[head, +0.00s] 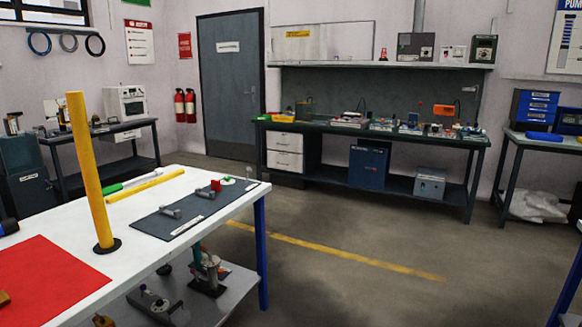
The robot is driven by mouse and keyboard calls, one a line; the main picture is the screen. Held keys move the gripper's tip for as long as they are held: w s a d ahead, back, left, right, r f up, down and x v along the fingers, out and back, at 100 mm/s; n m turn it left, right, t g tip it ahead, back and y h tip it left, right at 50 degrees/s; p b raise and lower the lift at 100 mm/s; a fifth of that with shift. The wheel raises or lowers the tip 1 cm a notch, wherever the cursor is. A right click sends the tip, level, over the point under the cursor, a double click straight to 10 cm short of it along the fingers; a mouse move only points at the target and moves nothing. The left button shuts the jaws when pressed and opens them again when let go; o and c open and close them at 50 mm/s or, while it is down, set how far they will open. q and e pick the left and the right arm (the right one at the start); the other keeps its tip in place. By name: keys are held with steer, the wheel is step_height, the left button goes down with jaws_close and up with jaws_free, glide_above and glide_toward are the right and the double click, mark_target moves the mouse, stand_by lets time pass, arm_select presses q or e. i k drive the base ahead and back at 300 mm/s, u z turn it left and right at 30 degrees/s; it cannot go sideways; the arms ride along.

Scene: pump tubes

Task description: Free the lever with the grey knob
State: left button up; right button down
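A small upright lever with what looks like a grey knob (249,171) stands at the far right corner of the white table (150,240). It is too small to tell how it is held. Beside it are a small green piece on a pale disc (228,180) and a red block (216,185). A yellow tube (90,170) stands nearly upright, leaning slightly, in a black round base (107,246). A second yellow tube (145,186) lies at the table's back edge, near a green-handled tool (112,188).
A dark mat (170,228) holds two grey fittings (170,212). A red sheet (45,280) lies at the near left. The table's lower shelf (225,295) carries pump-like devices. The floor right of the table is open, up to a back workbench (400,135).

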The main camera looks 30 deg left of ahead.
mark_target(249, 170)
steer(key=u, duration=0.2)
steer(key=i, duration=2.3)
steer(key=u, duration=1.6)
steer(key=i, duration=1.05)
steer(key=u, duration=0.75)
